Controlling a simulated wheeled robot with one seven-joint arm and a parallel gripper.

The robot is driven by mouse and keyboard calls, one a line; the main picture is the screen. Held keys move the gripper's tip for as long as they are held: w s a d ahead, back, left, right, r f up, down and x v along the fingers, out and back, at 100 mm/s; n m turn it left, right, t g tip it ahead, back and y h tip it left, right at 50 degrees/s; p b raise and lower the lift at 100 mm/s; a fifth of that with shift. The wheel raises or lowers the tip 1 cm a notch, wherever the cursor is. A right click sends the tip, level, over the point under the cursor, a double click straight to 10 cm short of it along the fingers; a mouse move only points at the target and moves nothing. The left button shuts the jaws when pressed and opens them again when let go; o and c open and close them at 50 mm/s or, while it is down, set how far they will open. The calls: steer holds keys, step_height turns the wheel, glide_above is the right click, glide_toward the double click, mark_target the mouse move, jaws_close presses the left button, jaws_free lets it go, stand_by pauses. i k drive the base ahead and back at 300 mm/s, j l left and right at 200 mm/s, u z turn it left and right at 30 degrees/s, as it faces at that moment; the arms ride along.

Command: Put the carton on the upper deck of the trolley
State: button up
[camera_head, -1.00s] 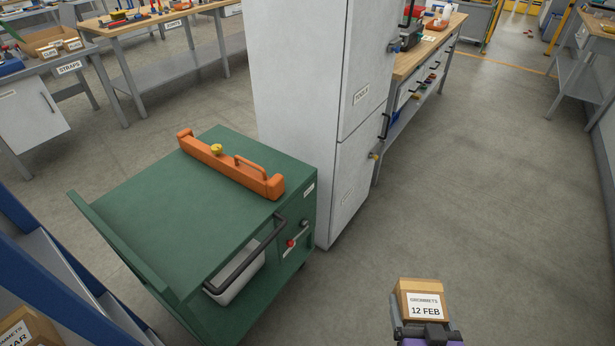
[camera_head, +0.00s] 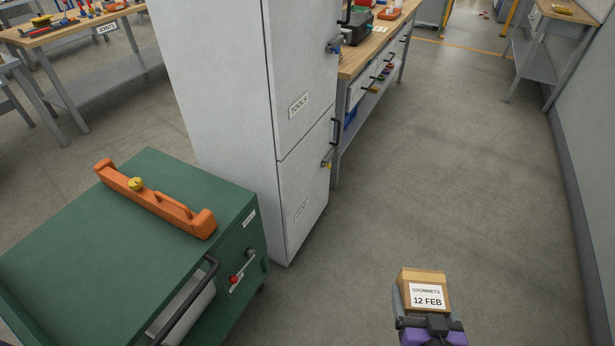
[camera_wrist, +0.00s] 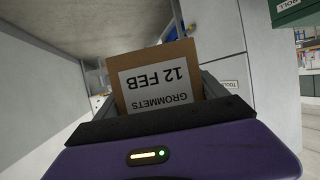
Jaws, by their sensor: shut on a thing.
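The carton (camera_head: 424,287) is a small brown box with a white label reading GROMMETS 12 FEB. My gripper (camera_head: 426,318) is shut on it and holds it over open floor at the lower right of the head view. In the wrist view the carton (camera_wrist: 158,82) sits between the fingers, its label upside down. The trolley (camera_head: 120,245) is green and stands at the lower left of the head view, apart from the carton. An orange level-like tool (camera_head: 155,200) lies on its upper deck. The near-left part of that deck is bare. A pale bin (camera_head: 186,312) shows below the deck.
A tall grey cabinet (camera_head: 235,110) labelled TOOLS stands right behind the trolley. A wood-topped workbench (camera_head: 378,45) is beyond it. A dark handle bar (camera_head: 188,305) sticks out from the trolley's near side. The floor (camera_head: 450,170) between cabinet and right wall is clear.

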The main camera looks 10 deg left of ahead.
mark_target(68, 306)
steer(key=i+u, duration=0.25)
steer(key=u, duration=0.25)
steer(key=i+l+u, duration=0.2)
steer(key=u, duration=0.25)
steer(key=i, duration=0.05)
